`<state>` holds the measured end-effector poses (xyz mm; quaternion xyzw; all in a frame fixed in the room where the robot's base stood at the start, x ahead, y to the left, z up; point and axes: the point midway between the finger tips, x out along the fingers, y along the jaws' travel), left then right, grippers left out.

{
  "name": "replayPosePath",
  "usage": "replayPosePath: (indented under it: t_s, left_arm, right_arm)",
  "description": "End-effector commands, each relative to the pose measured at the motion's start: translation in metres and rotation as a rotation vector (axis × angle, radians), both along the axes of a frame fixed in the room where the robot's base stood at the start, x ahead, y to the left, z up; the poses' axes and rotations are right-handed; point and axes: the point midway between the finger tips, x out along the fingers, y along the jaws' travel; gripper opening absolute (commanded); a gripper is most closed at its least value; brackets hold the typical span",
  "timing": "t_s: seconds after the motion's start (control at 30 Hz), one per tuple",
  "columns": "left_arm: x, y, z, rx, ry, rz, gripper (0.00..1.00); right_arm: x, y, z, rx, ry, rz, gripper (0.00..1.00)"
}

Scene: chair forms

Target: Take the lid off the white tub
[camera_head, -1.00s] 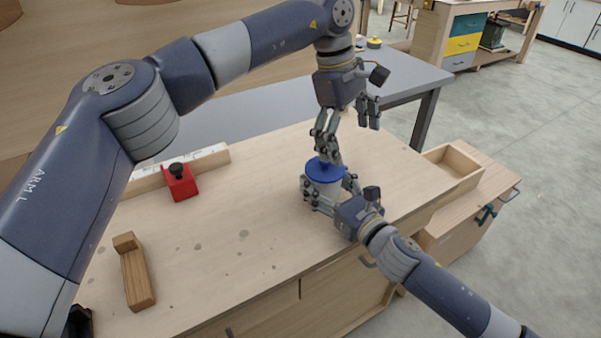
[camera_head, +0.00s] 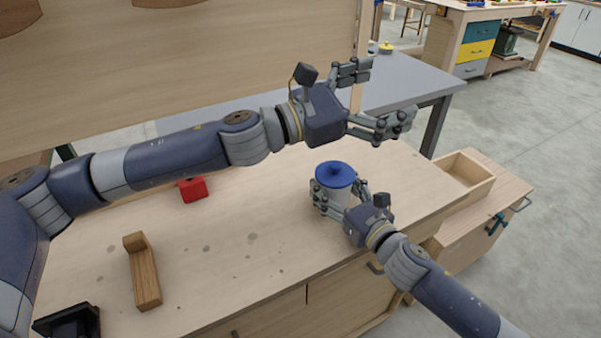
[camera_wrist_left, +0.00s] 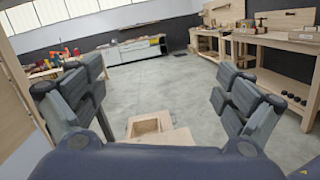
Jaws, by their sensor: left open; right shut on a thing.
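The white tub (camera_head: 333,196) stands upright on the wooden bench top (camera_head: 240,225). Its blue lid (camera_head: 336,174) sits on top of it. My right gripper (camera_head: 339,196) is shut on the tub's body from the front right, its fingers on either side below the lid. My left gripper (camera_head: 384,97) is open and empty, above and behind the tub, apart from the lid. In the left wrist view its spread fingers (camera_wrist_left: 155,95) have nothing between them and face out into the room.
A red block (camera_head: 193,189) and a wooden piece (camera_head: 143,272) lie on the bench to the left. A black object (camera_head: 68,324) is at the lower left. An open wooden box (camera_head: 466,178) is at the right. A grey table (camera_head: 410,88) stands behind.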

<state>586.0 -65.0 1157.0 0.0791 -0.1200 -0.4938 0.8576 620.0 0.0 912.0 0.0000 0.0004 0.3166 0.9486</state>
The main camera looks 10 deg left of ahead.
Motion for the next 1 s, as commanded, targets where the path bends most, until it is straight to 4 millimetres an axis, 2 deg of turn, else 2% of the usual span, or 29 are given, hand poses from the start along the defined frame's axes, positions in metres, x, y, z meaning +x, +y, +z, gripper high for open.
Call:
replayPosePath:
  t_s: [0.03, 0.17, 0.3, 0.5, 0.6, 0.73, 1.0]
  left_arm:
    - [0.0, 0.015, -0.01, -0.011, 0.056, 0.058, 0.95]
    - [-0.002, 0.05, -0.04, 0.001, 0.203, 0.206, 0.95]
    - [-0.017, 0.084, -0.081, 0.063, 0.353, 0.335, 0.95]
    - [-0.044, 0.117, -0.125, 0.17, 0.497, 0.44, 0.95]
    - [-0.052, 0.125, -0.136, 0.201, 0.531, 0.461, 0.95]
    - [-0.051, 0.125, -0.143, 0.216, 0.546, 0.471, 0.95]
    - [-0.017, 0.1, -0.16, 0.215, 0.547, 0.471, 0.95]
  right_arm:
    - [0.0, 0.0, -0.001, 0.0, 0.001, 0.0, 0.19]
    - [0.0, 0.0, -0.001, 0.0, 0.001, 0.0, 0.19]
    - [0.0, 0.0, -0.001, 0.0, 0.001, 0.0, 0.19]
    - [0.0, 0.0, 0.0, 0.0, 0.001, 0.001, 0.19]
    - [0.0, 0.0, 0.0, 0.0, 0.001, 0.0, 0.19]
    - [0.0, 0.0, 0.0, 0.0, 0.0, 0.0, 0.19]
    - [0.0, 0.0, 0.0, 0.0, 0.0, 0.0, 0.19]
